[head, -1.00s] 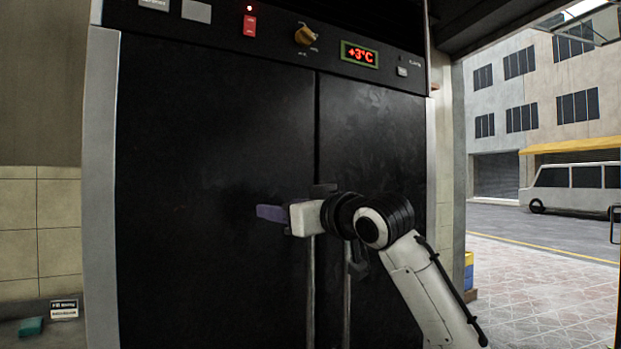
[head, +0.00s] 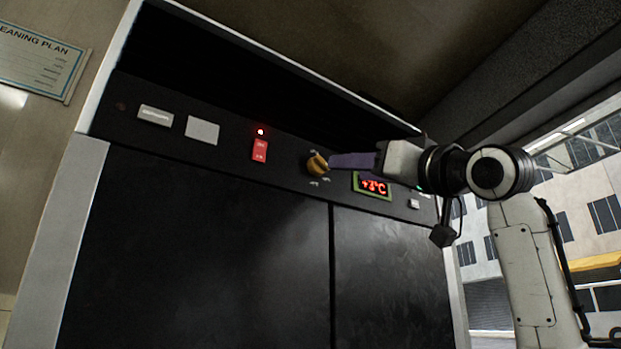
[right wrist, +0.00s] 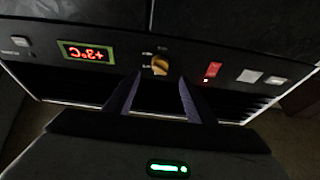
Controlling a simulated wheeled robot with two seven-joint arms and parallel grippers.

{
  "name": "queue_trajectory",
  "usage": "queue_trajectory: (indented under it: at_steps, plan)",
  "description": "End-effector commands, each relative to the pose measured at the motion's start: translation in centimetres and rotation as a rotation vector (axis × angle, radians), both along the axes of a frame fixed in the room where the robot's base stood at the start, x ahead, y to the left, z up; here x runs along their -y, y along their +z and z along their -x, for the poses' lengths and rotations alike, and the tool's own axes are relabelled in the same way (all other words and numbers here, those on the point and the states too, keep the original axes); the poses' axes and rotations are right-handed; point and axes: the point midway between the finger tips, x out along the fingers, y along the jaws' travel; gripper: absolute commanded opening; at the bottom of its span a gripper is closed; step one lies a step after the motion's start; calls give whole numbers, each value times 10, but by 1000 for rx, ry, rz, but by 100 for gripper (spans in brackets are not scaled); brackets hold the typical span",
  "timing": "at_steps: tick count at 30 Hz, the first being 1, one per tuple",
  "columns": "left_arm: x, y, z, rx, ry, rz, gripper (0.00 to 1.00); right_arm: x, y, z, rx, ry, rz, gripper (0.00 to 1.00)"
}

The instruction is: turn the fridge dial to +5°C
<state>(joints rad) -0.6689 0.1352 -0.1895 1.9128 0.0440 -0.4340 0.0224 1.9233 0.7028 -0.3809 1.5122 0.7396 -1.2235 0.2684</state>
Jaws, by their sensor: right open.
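The yellow fridge dial (head: 317,164) sits on the black control panel at the top of the fridge; it also shows in the right wrist view (right wrist: 160,65). The display (head: 373,186) reads +3°C in red, partly covered by my gripper in the head view; it shows upside-down-like in the right wrist view (right wrist: 86,53). My right gripper (head: 335,162) is at panel height, its purple fingers pointing at the dial from the right. In the right wrist view its two fingers (right wrist: 158,85) are apart, with the dial just beyond and between their tips. I cannot tell whether they touch it.
A small pale button (head: 413,203) is right of the display. Black fridge doors (head: 200,250) stand below.

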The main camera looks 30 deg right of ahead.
Motion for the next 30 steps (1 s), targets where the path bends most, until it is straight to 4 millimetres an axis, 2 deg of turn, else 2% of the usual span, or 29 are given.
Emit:
queue_trajectory:
  at_steps: [5,10,18,30]
  plan:
    - [0,9,5,-10,-1,-1,0,-2,11,-21,-3,0,-1,50]
    - [0,18,15,-31,-1,-2,0,-4,24,-51,-5,-1,0,50]
    - [0,32,16,-33,-2,-2,0,-7,37,-87,-3,0,-1,50]
    - [0,38,7,-17,-2,-1,0,-7,38,-94,-1,0,1,50]
